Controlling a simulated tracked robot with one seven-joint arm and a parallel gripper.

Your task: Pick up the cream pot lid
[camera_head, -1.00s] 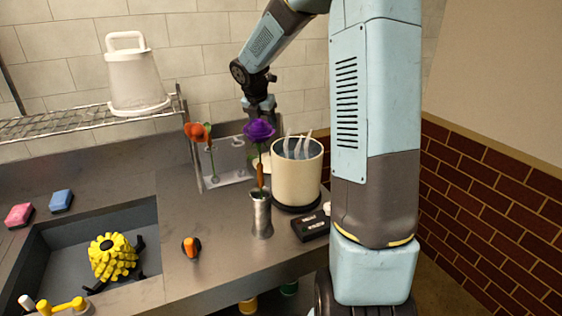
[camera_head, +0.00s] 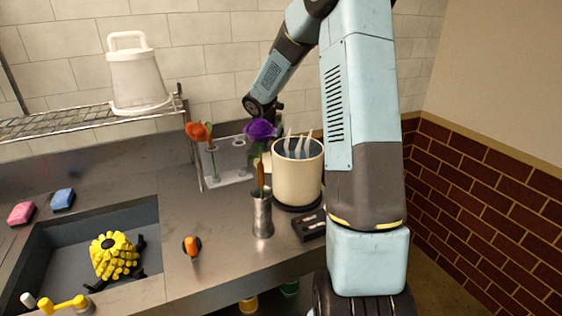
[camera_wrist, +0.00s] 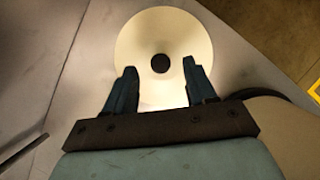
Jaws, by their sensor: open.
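The cream pot lid is a pale round disc with a dark knob at its centre, seen from above in the wrist view (camera_wrist: 150,30). My gripper (camera_wrist: 160,68) is open, its two fingers over the near part of the lid, with the knob between and just beyond the fingertips. Whether the fingers touch the lid cannot be told. The cream pot (camera_head: 297,178) stands on a dark base with several pale utensils in it; its edge shows at lower right in the wrist view (camera_wrist: 285,135). In the head view the gripper is hidden behind the purple flower and pot.
A metal vase (camera_head: 262,216) with the purple flower (camera_head: 260,131) stands in front. A clear rack (camera_head: 228,166) with an orange flower (camera_head: 199,131) is left of the pot. A black box (camera_head: 308,226) lies at the pot's front. The sink (camera_head: 60,235) is at left.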

